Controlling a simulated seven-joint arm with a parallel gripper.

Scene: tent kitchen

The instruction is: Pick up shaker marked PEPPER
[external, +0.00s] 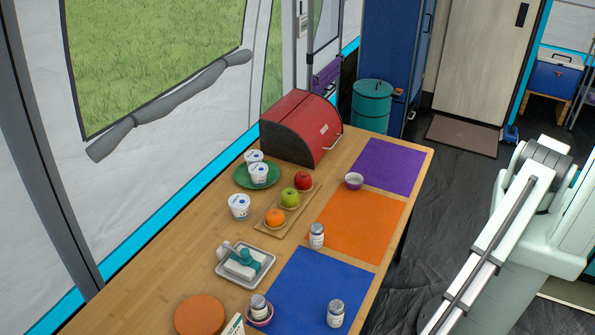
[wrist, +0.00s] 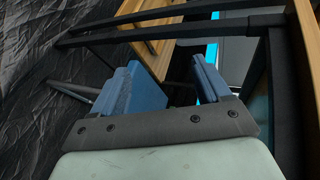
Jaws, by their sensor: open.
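The wooden table (external: 150,262) holds a red bread box (external: 302,125), a fruit tray (external: 268,222), white cups on a green plate (external: 270,178), a butter dish (external: 245,268) and an orange disc (external: 200,315). Dark floor lies right.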

